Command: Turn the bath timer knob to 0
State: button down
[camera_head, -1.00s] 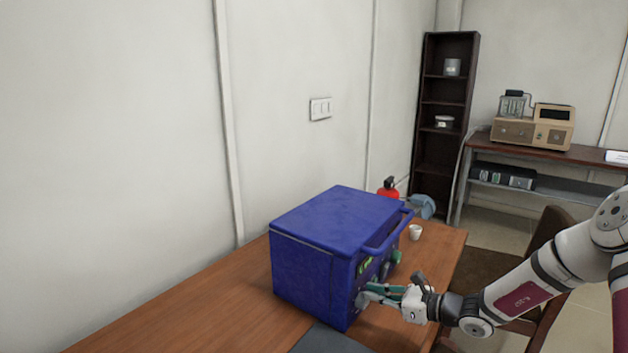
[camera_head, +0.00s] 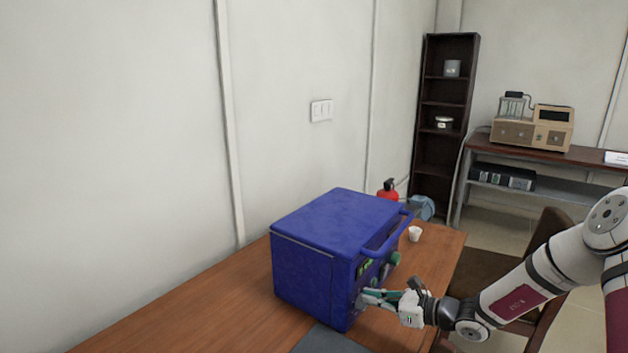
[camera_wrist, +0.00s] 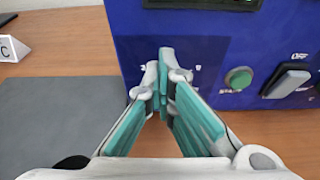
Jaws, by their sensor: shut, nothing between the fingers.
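The blue furnace box (camera_head: 310,260) stands on the wooden table, its front panel turned to the right toward my arm. My gripper (camera_head: 364,297) is at the lower near part of that panel. In the wrist view my gripper (camera_wrist: 164,78) is shut, with its teal-padded fingers together and empty in front of the blue panel (camera_wrist: 240,45). The bath timer knob cannot be made out; the fingers cover part of the panel, including the spot between small white marks. A round green button (camera_wrist: 238,78) and a grey switch marked OFF (camera_wrist: 287,81) sit to the right of the fingers.
A dark grey mat (camera_wrist: 60,120) lies on the table before the box. A white cup (camera_head: 414,234) and a red bottle (camera_head: 388,192) stand beyond it. A brown chair (camera_head: 545,240) stands near my arm. Bare table (camera_head: 190,310) lies left of the box.

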jog(key=shift+f+p+v, duration=0.2)
jog(key=shift+p+v, duration=0.2)
jog(key=shift+v, duration=1)
jog(key=shift+f+p+v, duration=0.15)
jog(key=shift+p+v, duration=0.25)
jog(key=shift+v, duration=1)
jog(key=shift+s, duration=0.1)
